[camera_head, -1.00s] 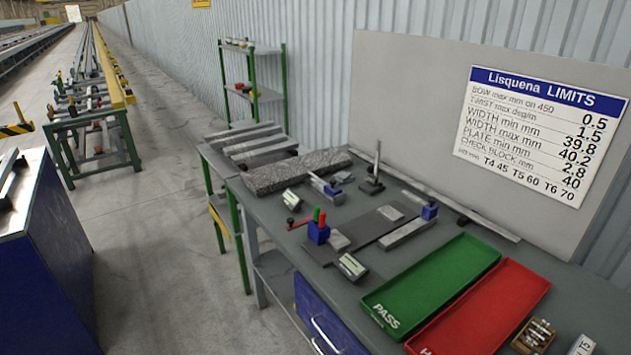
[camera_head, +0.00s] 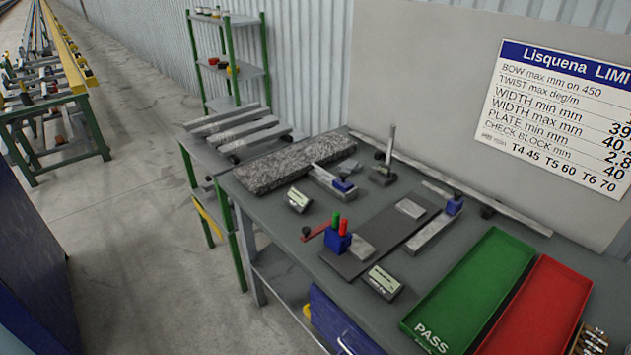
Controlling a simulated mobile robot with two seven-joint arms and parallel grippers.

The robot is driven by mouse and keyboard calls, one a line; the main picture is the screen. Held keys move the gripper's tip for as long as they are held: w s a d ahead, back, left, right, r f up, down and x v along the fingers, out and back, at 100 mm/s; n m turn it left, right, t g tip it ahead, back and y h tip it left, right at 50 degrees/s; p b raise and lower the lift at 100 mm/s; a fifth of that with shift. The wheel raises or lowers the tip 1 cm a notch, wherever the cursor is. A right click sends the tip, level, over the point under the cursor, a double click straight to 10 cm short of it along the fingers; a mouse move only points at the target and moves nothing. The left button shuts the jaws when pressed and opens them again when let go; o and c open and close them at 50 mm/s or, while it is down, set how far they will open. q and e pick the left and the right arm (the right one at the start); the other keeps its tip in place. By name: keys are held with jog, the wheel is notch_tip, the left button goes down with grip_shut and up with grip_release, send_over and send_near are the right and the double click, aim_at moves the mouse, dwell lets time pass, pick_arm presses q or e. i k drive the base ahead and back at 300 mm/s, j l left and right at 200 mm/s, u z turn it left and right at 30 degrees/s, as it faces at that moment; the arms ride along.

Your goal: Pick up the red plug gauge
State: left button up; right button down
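The red plug gauge (camera_head: 343,228) stands upright in a small blue block (camera_head: 337,243) on the grey bench, beside a green plug gauge (camera_head: 335,221). A red-handled tool (camera_head: 314,232) lies just left of the block. The lower part of the red gauge is hidden in the block. Neither of my grippers shows in the head view.
A dark flat plate (camera_head: 395,238) lies beside the block, and a small display box (camera_head: 383,281) is in front. A granite slab (camera_head: 290,165) lies behind. A green PASS tray (camera_head: 470,290) and a red tray (camera_head: 540,315) are on the right. Floor left of the bench (camera_head: 140,270) is clear.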

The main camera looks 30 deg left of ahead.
aim_at(344, 222)
jog(key=i+j, duration=0.1)
jog(key=j, duration=0.35)
jog(key=i+j, duration=0.15)
jog(key=j, duration=0.35)
jog(key=i+j, duration=0.1)
jog(key=j, duration=0.35)
jog(key=i+j, duration=0.1)
jog(key=j, duration=0.35)
jog(key=l, duration=0.2)
jog(key=z, duration=0.05)
